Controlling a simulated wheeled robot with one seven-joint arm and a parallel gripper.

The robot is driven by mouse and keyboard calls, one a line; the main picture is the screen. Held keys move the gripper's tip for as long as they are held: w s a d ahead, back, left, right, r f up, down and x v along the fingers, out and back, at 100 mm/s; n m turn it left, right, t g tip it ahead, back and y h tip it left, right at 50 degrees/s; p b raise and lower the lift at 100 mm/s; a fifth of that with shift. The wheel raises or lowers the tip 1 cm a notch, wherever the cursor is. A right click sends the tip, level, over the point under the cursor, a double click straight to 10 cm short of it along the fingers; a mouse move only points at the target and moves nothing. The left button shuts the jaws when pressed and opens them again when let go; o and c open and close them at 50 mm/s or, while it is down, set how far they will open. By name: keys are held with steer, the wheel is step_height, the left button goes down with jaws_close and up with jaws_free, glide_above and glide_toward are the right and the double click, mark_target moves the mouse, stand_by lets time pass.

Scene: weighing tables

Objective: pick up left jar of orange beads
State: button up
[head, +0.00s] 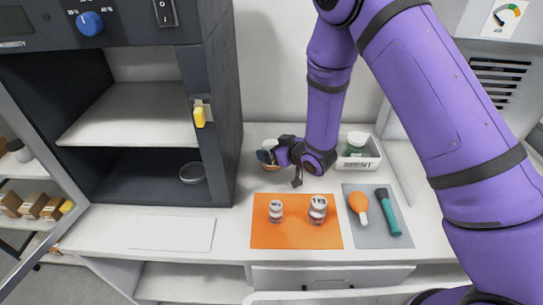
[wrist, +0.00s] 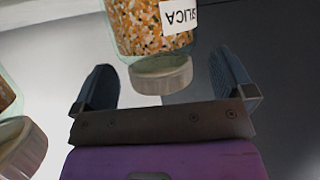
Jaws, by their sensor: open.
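A clear jar of orange and white beads (wrist: 150,28) with a white lid (wrist: 162,76) and a SILICA label shows upside down in the wrist view. In the head view this jar (head: 271,167) stands at the back of the counter, partly hidden by my gripper (head: 267,156). My gripper (wrist: 163,88) is open, with one finger on each side of the jar's lid end in the wrist view. I cannot tell whether the fingers touch it. A second white-lidded jar (wrist: 22,145) is cut off at the wrist view's left edge.
A white tray (head: 374,163) holds a green-filled jar (head: 356,144). Two weights (head: 276,211) (head: 317,209) stand on an orange mat (head: 290,238). A grey mat (head: 378,236) holds two tools. A dark open cabinet (head: 215,110) stands close at left.

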steer(key=shift+w+a+f, duration=0.3)
steer(key=shift+w+a, duration=0.15)
steer(key=shift+w, duration=0.05)
steer(key=shift+c, duration=0.5)
steer(key=c, duration=1.1)
steer(key=shift+o, duration=0.2)
